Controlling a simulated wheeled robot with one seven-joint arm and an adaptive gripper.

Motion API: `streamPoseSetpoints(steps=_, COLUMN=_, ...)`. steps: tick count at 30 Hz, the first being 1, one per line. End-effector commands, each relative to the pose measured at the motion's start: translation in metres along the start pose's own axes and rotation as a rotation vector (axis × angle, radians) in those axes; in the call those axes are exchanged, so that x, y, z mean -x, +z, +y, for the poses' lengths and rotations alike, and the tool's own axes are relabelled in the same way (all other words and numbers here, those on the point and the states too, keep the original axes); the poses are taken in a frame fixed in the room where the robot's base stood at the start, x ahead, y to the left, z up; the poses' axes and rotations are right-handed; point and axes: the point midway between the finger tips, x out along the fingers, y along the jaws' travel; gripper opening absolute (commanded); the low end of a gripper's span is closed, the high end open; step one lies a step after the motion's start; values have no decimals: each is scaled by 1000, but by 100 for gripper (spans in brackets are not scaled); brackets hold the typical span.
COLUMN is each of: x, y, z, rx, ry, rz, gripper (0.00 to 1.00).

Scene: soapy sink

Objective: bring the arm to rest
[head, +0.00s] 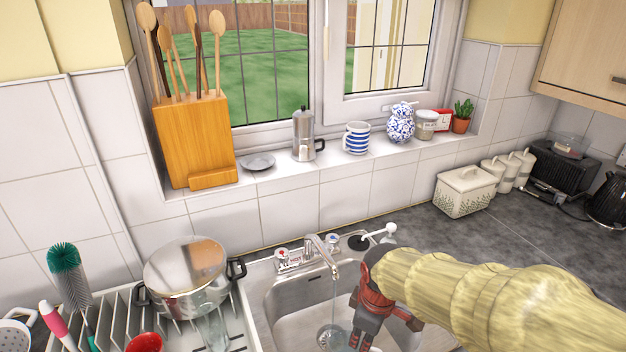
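My arm, in a yellowish sleeve-like cover, reaches in from the lower right of the head view. My gripper (368,325), red and dark grey, points down over the steel sink (284,310), just right of the thin water stream. Its fingertips are near the lower picture edge, and I cannot tell how far apart they are. Nothing held shows clearly. The tap (325,257) stands at the sink's back edge with water running towards the drain (333,338).
A lidded pot (187,280) and a green brush (66,270) stand in the dish rack at left. A white soap dispenser (380,236) is close behind my gripper. A white bread bin (466,191) stands on the dark worktop (425,230), which has free room around it.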

Motion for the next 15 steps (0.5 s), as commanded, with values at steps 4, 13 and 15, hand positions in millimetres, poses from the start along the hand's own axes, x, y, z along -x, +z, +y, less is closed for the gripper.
streamPoseSetpoints(steps=4, x=49, y=26, z=-4, rx=-232, ry=62, rz=56, gripper=27)
streamPoseSetpoints(steps=13, x=121, y=79, z=-30, rx=-688, ry=151, rz=183, gripper=27)
streamPoseSetpoints(steps=15, x=132, y=90, z=-38, rx=-783, ry=165, rz=213, gripper=27)
